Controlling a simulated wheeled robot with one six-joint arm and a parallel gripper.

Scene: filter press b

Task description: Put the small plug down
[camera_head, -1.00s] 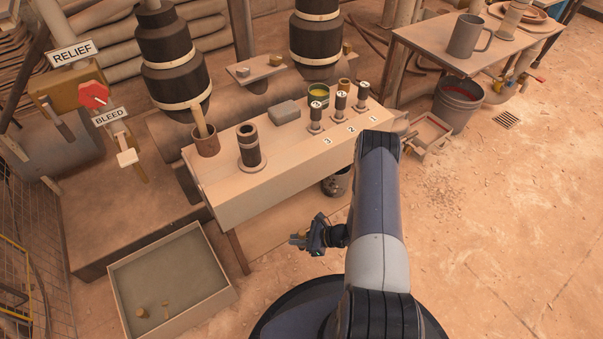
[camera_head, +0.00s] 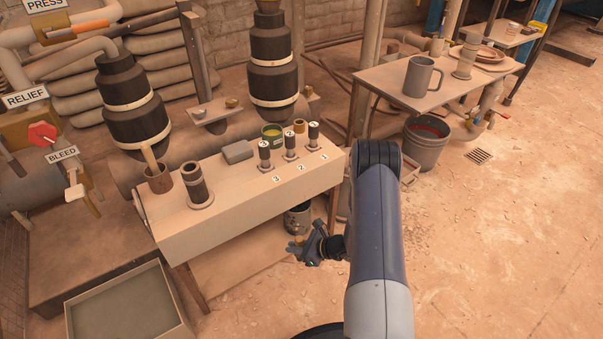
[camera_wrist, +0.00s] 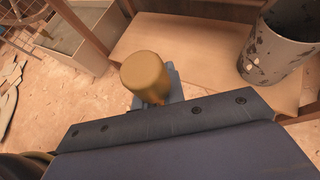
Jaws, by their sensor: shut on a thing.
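My gripper (camera_head: 306,247) hangs in front of the bench, below the level of its top. It is shut on a small brass-coloured plug, a short cylinder (camera_wrist: 145,76) seen close up in the wrist view. In the head view the plug is tiny beside the fingers. In the wrist view the fingers are largely hidden behind the plug and the gripper body. The held plug is in the air, apart from the bench's low shelf (camera_wrist: 188,42).
The bench (camera_head: 205,237) carries numbered posts, a wooden-handled pot (camera_head: 160,181), a dark cylinder (camera_head: 197,186) and a grey block (camera_head: 237,152). A speckled bucket (camera_head: 297,219) stands beneath it. A shallow tray (camera_head: 88,296) lies front left. A side table (camera_head: 385,86) stands right. Floor at right is mostly clear.

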